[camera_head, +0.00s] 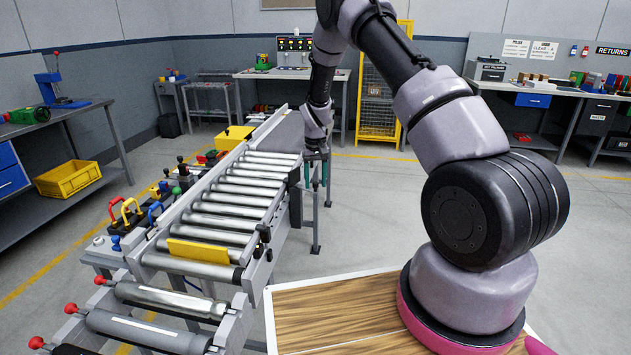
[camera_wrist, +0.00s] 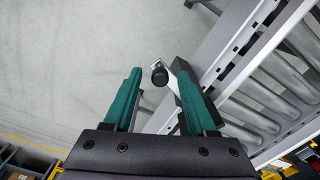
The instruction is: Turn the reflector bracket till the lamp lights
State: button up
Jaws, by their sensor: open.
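My gripper (camera_wrist: 159,78) is open, with one green finger on each side of a small black round knob (camera_wrist: 159,74). The knob sits at the end of a light metal bracket (camera_wrist: 174,86), joined to a dark block (camera_wrist: 190,80) beside the conveyor rail. I take this for the reflector bracket. The fingers look apart from the knob; the depth between them is unclear. In the head view my gripper (camera_head: 316,176) points down at the conveyor's right side, near a dark part (camera_head: 295,178) on the rail. I cannot make out a lit lamp.
The roller conveyor (camera_head: 230,195) runs left of my gripper, with a yellow bar (camera_head: 198,251) across its near rollers. Another black fitting (camera_head: 264,238) is on its near right rail. Colored handles and clamps line its left side.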

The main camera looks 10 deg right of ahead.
grip_shut()
dwell(1.4)
